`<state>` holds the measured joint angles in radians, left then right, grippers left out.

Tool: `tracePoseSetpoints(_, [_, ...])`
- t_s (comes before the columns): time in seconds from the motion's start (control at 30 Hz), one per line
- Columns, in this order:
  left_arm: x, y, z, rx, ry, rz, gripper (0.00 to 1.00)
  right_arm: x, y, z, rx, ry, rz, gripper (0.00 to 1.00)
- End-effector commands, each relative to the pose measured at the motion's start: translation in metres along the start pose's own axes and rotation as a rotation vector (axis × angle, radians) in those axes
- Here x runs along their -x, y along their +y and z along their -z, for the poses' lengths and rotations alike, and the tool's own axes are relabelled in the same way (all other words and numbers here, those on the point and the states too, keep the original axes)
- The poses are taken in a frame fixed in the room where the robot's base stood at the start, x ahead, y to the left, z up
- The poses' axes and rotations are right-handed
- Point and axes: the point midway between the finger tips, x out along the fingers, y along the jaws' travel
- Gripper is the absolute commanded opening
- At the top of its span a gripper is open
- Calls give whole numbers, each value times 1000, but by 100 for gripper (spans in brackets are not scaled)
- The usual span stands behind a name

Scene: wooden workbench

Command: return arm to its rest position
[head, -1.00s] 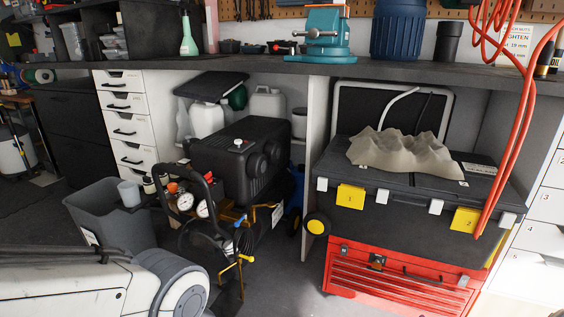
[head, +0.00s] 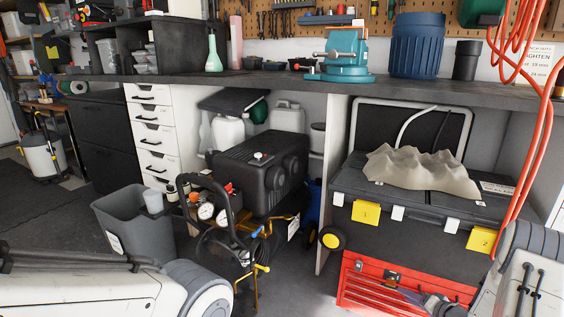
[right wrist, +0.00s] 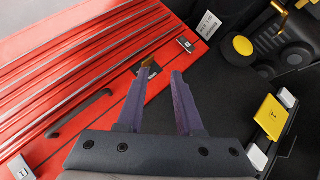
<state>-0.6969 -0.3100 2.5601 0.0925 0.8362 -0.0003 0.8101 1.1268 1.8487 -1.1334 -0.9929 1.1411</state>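My right arm comes in at the lower right of the head view. Its gripper (head: 408,294) is low, in front of the red toolbox (head: 360,284), and partly cut off by the frame's bottom. In the right wrist view the two purple-grey fingers (right wrist: 164,72) stand apart with nothing between them, so it is open. The red toolbox (right wrist: 60,60) lies behind the fingers there. I cannot tell if they touch it. A white link of my left arm fills the lower left of the head view. My left gripper is out of view.
A black case (head: 400,212) with yellow latches stands on the red toolbox, a crumpled beige piece (head: 420,170) on top. A compressor (head: 262,160) and a grey bin (head: 133,232) stand left of it. Red hoses (head: 531,130) hang at the right. The workbench (head: 270,84) spans the back.

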Motion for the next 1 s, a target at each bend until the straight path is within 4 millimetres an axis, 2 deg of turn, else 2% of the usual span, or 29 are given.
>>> tracePoseSetpoints(0.03, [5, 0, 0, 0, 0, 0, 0, -10, -37, 7, 96, -25, -43, 35])
tracePoseSetpoints(0.17, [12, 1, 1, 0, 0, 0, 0, -21, -118, 2, 321, -94, -186, 35])
tracePoseSetpoints(0.2, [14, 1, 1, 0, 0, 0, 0, -20, -143, -4, 386, -119, -224, 35])
tracePoseSetpoints(0.27, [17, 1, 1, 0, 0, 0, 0, -13, -181, -16, 475, -159, -274, 35])
tracePoseSetpoints(0.3, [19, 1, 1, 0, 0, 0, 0, -6, -205, -28, 531, -190, -304, 35])
tracePoseSetpoints(0.37, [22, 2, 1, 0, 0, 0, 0, 10, -240, -49, 610, -242, -341, 35])
tracePoseSetpoints(0.4, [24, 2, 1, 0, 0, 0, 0, 23, -262, -65, 660, -280, -360, 35])
tracePoseSetpoints(0.47, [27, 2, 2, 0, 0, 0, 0, 47, -291, -91, 731, -346, -382, 35])
tracePoseSetpoints(0.5, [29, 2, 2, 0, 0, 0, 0, 65, -308, -110, 774, -395, -391, 35])
tracePoseSetpoints(0.57, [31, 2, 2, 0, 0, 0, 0, 95, -328, -137, 836, -468, -400, 35])
tracePoseSetpoints(0.6, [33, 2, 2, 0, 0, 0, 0, 116, -338, -156, 875, -523, -400, 35])
tracePoseSetpoints(0.7, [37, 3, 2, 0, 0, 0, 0, 169, -356, -200, 963, -660, -380, 35])
tracePoseSetpoints(0.8, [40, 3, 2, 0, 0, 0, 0, 218, -363, -234, 1035, -789, -349, 35])
tracePoseSetpoints(1.0, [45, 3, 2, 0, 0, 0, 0, 302, -362, -282, 1155, -1017, -262, 35])
